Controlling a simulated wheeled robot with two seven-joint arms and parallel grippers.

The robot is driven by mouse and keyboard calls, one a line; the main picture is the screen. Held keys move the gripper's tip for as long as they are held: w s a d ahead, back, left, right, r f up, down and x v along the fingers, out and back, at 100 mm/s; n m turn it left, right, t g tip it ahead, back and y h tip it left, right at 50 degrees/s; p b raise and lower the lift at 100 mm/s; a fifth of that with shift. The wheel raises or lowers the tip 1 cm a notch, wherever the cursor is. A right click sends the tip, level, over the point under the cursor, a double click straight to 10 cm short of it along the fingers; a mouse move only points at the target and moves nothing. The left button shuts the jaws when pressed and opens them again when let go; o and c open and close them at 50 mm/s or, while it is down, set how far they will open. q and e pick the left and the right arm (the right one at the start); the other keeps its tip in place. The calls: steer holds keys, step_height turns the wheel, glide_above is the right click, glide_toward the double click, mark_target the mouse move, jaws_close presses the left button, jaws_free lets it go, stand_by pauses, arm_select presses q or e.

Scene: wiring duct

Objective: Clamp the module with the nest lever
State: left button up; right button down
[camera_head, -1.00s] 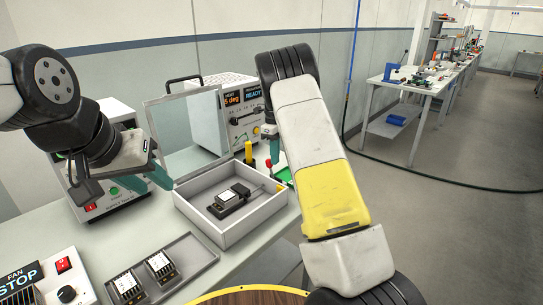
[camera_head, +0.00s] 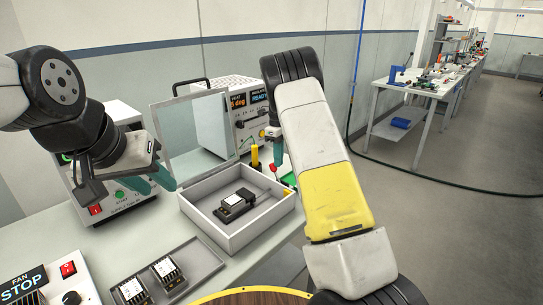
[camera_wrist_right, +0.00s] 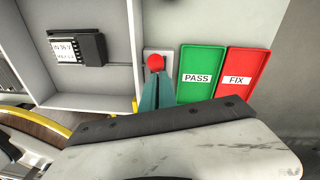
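The module (camera_head: 233,204), with a white label, sits in a black nest (camera_head: 247,195) inside the open grey box (camera_head: 216,234). The right wrist view shows the module (camera_wrist_right: 65,50) and nest (camera_wrist_right: 92,48) from above, with a thin rod running toward the box wall. A red knob (camera_wrist_right: 155,62) stands on a light plate just outside that wall; I cannot tell whether it belongs to the lever. My right gripper (camera_wrist_right: 158,85) has its teal fingers close together at the knob; contact is unclear. My left gripper (camera_head: 160,187) is open and empty, left of the box.
Green PASS (camera_wrist_right: 199,75) and red FIX (camera_wrist_right: 245,75) trays lie beside the knob. A yellow post (camera_head: 255,156) stands behind the box, near my right gripper. The box's clear lid (camera_head: 190,130) stands raised. A grey tray (camera_head: 203,262) holds two more modules in front.

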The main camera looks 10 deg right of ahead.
steer(key=shift+w+a, duration=0.3)
steer(key=shift+a, duration=0.2)
step_height(320, 180, up, 8)
steer(key=d, duration=0.1)
steer(key=shift+w, duration=0.15)
